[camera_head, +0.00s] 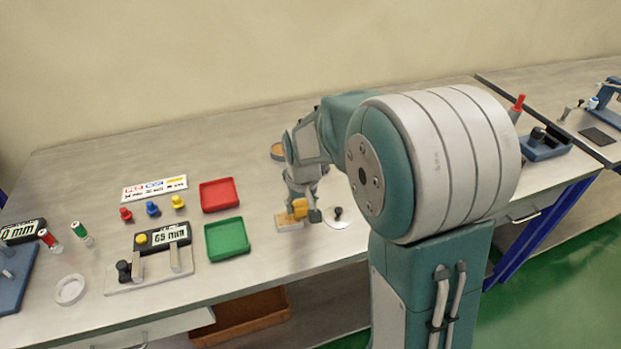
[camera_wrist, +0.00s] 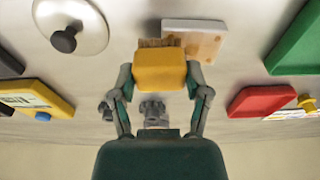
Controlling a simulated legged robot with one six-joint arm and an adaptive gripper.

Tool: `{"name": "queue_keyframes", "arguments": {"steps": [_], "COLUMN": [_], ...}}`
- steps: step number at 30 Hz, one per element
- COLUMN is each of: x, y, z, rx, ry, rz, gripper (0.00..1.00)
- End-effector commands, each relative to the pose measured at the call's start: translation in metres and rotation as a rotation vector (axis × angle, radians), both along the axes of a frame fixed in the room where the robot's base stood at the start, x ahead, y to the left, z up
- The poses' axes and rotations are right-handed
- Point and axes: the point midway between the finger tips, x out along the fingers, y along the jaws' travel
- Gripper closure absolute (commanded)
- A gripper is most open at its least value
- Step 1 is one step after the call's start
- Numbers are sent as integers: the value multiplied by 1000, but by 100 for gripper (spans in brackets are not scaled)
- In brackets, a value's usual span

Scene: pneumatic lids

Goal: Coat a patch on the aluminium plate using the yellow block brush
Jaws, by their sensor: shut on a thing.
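My gripper (camera_wrist: 160,78) is shut on the yellow block brush (camera_wrist: 161,70), with one finger on each side of the block. The brush's brown bristles (camera_wrist: 160,43) point away from my wrist, towards the plate. The pale plate (camera_wrist: 178,25), with tan-orange areas on its face, lies on the bench just past the bristles, towards the right in the wrist view. In the head view the yellow brush (camera_head: 299,207) is over or beside the plate (camera_head: 289,223). I cannot tell whether the bristles touch it.
A round metal lid with a black knob (camera_wrist: 66,40) lies close to the brush. A green tray (camera_head: 227,238) and a red tray (camera_head: 219,195) stand left of the plate. Bare bench lies between the trays and the plate.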

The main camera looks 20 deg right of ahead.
Motion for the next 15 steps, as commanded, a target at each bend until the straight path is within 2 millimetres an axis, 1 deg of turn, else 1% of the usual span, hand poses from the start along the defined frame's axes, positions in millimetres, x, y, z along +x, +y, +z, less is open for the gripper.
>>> {"name": "queue_keyframes", "arguments": {"steps": [1, 2, 3, 9, 15], "x": [1, 1, 1, 1, 0], "y": [-1, 0, 0, 3, 1], "z": [4, 15, 20, 38, 55], "rx": [0, -1, -1, -4, -1], "ry": [-4, -9, -6, -6, -5], "rz": [-1, -1, -1, -1, -1], "gripper": [83, 83, 83, 83, 83]}}
